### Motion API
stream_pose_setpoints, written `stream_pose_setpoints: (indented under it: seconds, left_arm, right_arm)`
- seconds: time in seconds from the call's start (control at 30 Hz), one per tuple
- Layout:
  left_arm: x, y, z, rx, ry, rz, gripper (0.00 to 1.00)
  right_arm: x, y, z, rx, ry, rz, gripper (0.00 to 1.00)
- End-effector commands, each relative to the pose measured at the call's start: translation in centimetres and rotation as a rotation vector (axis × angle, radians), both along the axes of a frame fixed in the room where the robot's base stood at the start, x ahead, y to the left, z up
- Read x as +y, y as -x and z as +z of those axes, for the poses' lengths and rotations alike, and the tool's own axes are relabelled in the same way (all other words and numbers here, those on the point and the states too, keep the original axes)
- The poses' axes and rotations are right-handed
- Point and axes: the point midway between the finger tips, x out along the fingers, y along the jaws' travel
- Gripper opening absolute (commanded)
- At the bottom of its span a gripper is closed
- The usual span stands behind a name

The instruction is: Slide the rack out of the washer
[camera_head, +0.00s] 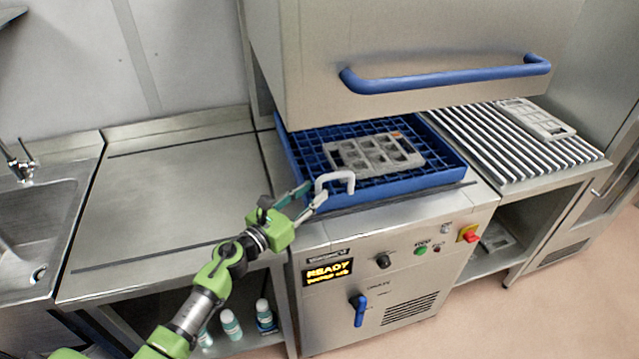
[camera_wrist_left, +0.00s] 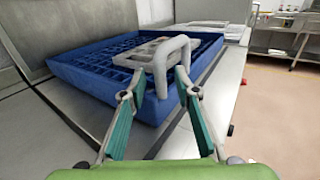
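The blue rack (camera_head: 430,180) sits in the washer (camera_head: 365,275) under the raised hood (camera_head: 420,45). A grey mould (camera_head: 376,153) with several square pockets lies in the rack. A pale handle (camera_head: 334,178) stands at the rack's front left edge; it also shows in the left wrist view (camera_wrist_left: 160,75). My left gripper (camera_head: 312,194) is open at this handle. In the left wrist view its fingers (camera_wrist_left: 158,82) are spread on either side of the handle, with gaps showing; contact is not clear. My right gripper is not in view.
A bare steel counter (camera_head: 170,190) and a sink (camera_head: 35,225) lie to the left. A slatted table (camera_head: 515,145) with another grey mould (camera_head: 537,118) is on the right. Several bottles (camera_head: 231,325) stand below the counter. The hood's blue bar (camera_head: 445,78) overhangs the rack.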

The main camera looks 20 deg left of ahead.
Motion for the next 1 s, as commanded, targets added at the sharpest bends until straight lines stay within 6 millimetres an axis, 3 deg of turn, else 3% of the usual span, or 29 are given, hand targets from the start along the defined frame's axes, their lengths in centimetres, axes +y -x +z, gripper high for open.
stream_pose_setpoints:
  seconds: [0.2, 0.6, 0.63, 0.73, 1.0]
  left_arm:
    - [-1.1, -2.7, 0.1, -0.001, 0.001, 0.001, 0.29]
    - [-1.4, -3.3, 0.0, 0.0, 0.0, 0.0, 0.29]
    - [-1.4, -3.3, 0.0, 0.0, 0.0, 0.0, 0.26]
    - [-1.4, -3.3, 0.0, 0.0, 0.0, 0.0, 0.0]
    - [-1.3, -3.3, -0.1, 0.0, 0.0, 0.0, 0.0]
  right_arm:
    - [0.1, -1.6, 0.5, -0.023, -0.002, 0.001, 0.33]
    - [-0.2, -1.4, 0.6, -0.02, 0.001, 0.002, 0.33]
    - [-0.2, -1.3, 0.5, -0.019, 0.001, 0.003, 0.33]
    - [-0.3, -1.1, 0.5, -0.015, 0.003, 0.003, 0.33]
    - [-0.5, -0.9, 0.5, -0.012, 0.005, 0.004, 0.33]
